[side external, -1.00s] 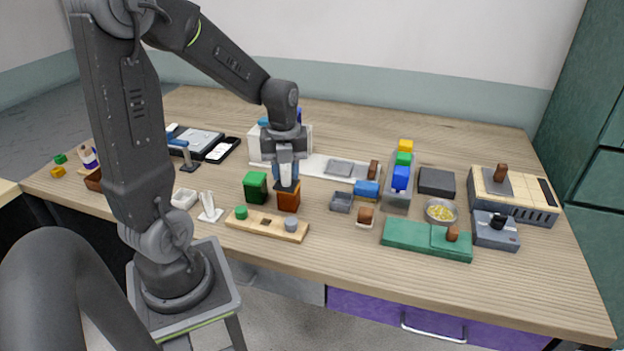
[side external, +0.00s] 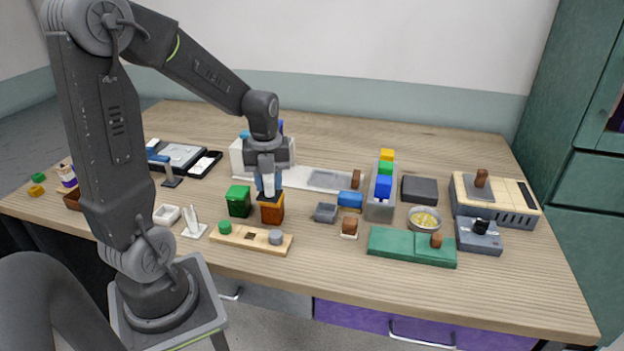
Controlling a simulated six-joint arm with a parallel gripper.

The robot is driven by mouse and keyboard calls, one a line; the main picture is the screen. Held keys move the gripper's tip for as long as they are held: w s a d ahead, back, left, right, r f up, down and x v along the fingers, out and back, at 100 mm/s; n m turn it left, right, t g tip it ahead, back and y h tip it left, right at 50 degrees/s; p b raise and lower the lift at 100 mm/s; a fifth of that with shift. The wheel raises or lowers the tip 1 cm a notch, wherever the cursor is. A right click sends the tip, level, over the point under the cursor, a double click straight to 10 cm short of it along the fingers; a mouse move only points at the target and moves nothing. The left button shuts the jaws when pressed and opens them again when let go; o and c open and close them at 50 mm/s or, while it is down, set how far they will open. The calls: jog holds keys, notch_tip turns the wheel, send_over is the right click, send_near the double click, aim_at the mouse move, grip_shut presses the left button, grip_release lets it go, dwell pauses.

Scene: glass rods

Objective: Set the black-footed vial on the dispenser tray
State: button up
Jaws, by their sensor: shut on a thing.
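My gripper (side external: 267,189) points straight down, just above the brown block with an orange top (side external: 271,211). It is shut on a narrow pale thing whose lower end is lost against the block. I cannot make out a black foot, so I cannot tell for sure that this is the black-footed vial. I cannot tell whether the held thing touches the block. Behind the gripper is a white box-like unit (side external: 238,158), partly hidden by my wrist. A long white tray with a grey plate (side external: 327,180) runs right from it; which thing is the dispenser tray is not clear.
A green block (side external: 238,201) stands close left of the brown one. A wooden board (side external: 250,239) with green and grey knobs lies in front. A small grey box (side external: 326,213), a blue block (side external: 350,200) and a grey holder (side external: 380,207) stand to the right. The front table edge is clear.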

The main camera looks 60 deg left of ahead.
jog(key=w+a, duration=0.7)
jog(key=w, duration=0.4)
send_over(323, 179)
notch_tip(323, 179, down, 4)
jog(key=shift+f, duration=2.8)
jog(key=o, duration=1)
jog(key=shift+r, duration=0.1)
